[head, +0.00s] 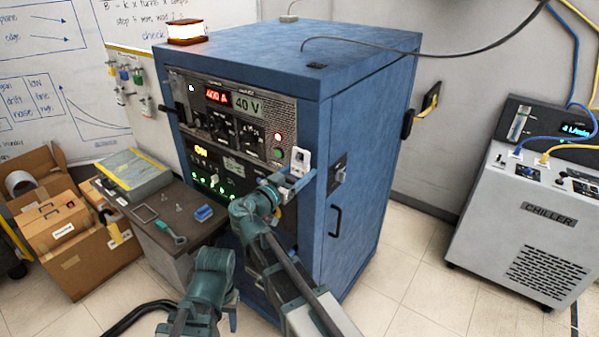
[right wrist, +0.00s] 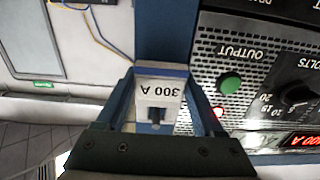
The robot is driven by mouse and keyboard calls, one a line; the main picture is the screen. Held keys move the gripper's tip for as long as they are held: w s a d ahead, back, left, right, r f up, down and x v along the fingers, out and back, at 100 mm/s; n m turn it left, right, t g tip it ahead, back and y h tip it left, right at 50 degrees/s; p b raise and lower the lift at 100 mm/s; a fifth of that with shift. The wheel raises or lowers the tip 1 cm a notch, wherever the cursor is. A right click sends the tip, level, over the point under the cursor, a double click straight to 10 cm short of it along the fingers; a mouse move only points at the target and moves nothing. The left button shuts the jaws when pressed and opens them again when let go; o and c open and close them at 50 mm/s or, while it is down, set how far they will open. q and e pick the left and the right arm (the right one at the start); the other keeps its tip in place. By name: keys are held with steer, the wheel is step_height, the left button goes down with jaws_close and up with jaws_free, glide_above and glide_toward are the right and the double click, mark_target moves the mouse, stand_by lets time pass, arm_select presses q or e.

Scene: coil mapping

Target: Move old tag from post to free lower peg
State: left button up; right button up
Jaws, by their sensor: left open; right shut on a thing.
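A white tag reading "300 A" (right wrist: 158,92) shows upside down in the right wrist view, between the blue fingers of my right gripper (right wrist: 165,100). In the head view the tag (head: 300,157) is at the cabinet's front right corner, with my right gripper (head: 292,178) shut on it. I cannot tell whether a post still touches it. A small peg board (head: 135,88) with coloured tags in an upper row and whitish pieces below hangs at the left; which lower peg is free is too small to tell. My left arm is low in the head view, its fingers not visible.
The blue cabinet (head: 345,75) fills the middle, with a red-lit display and knobs. A low bench (head: 165,245) with small tools and a grey case (head: 135,172) stands left, beside cardboard boxes (head: 70,255). A chiller (head: 530,215) stands right; floor between is clear.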

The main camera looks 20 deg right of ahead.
steer(key=shift+r+p, duration=0.35)
steer(key=shift+r, duration=0.1)
